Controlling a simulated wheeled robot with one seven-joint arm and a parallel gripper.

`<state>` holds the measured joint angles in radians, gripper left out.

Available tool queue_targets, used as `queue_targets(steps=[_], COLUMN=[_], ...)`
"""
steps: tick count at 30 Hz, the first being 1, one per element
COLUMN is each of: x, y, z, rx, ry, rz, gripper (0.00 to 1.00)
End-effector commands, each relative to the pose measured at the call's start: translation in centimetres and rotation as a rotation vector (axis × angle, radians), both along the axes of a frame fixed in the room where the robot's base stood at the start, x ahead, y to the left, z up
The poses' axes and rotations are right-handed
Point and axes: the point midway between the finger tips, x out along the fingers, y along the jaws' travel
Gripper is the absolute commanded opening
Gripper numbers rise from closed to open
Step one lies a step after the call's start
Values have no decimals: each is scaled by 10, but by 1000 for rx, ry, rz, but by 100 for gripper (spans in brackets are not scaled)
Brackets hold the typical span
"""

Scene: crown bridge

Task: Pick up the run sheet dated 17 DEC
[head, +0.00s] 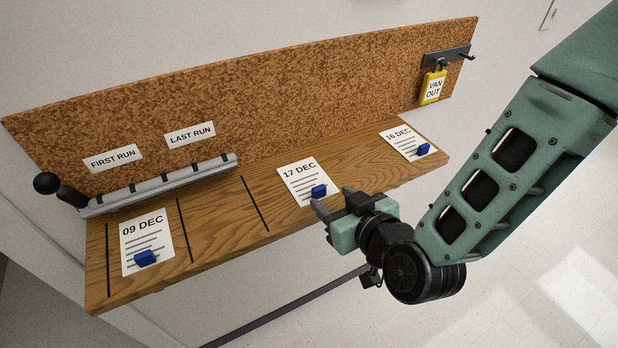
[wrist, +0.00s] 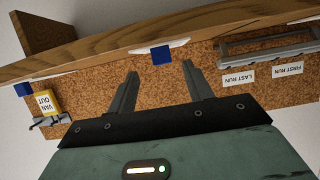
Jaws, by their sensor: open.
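The run sheet dated 17 DEC (head: 298,172) lies on the wooden shelf, right of its middle, with a blue block (head: 319,191) on its lower right corner. My gripper (head: 332,200) is at the shelf's front edge, close to that block in the head view. In the wrist view, my gripper (wrist: 160,80) has its two fingers spread and nothing between them. A blue block (wrist: 161,55) shows beyond the fingertips, with the white edge of a sheet (wrist: 172,45) by it. Whether a finger touches the block cannot be told.
A 09 DEC sheet (head: 159,228) and a 16 DEC sheet (head: 401,138) also lie on the shelf (head: 225,225), each with a blue block. A grey rail with a black knob (head: 45,183) stands at the back left. A yellow VAN OUT tag (head: 433,88) hangs at the right.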

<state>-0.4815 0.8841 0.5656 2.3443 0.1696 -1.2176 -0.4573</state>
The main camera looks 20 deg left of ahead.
Motion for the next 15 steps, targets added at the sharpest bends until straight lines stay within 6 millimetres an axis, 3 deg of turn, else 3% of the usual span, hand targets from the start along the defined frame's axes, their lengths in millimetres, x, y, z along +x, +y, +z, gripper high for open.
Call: queue_targets(steps=[9,15], x=[20,24], y=[28,32], z=[-13,-18], rx=[1,-1], ry=[1,-1], rz=[-3,0], gripper=[51,51])
